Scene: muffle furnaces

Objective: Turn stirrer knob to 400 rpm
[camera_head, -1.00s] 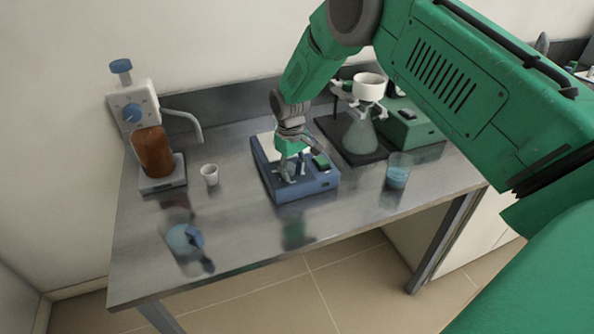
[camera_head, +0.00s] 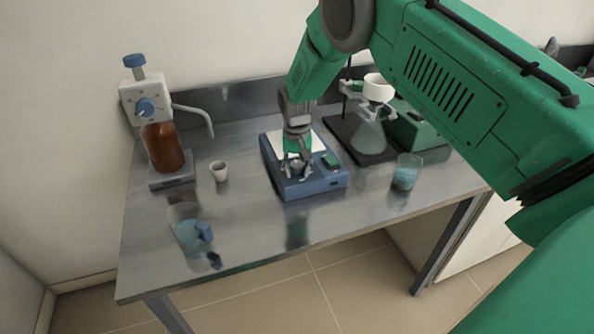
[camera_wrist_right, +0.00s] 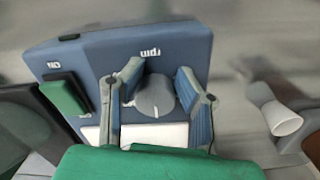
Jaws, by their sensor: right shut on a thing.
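The stirrer (camera_head: 318,184) is a blue box with a white top plate, in the middle of the steel table. In the wrist view its blue face (camera_wrist_right: 185,48) carries the label "rpm" by a grey round knob (camera_wrist_right: 155,97) with a white pointer line. My right gripper (camera_head: 297,170) comes down from above onto the front of the stirrer. In the wrist view its two fingers (camera_wrist_right: 162,88) stand on either side of the knob, shut on it. The number scale is not readable. My left gripper is not in view.
A brown bottle (camera_head: 163,148) with a dispenser stands at left, near a small white cup (camera_head: 219,171) and a beaker with blue content (camera_head: 188,232). A flask (camera_head: 367,133) and another blue-filled beaker (camera_head: 404,178) stand right.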

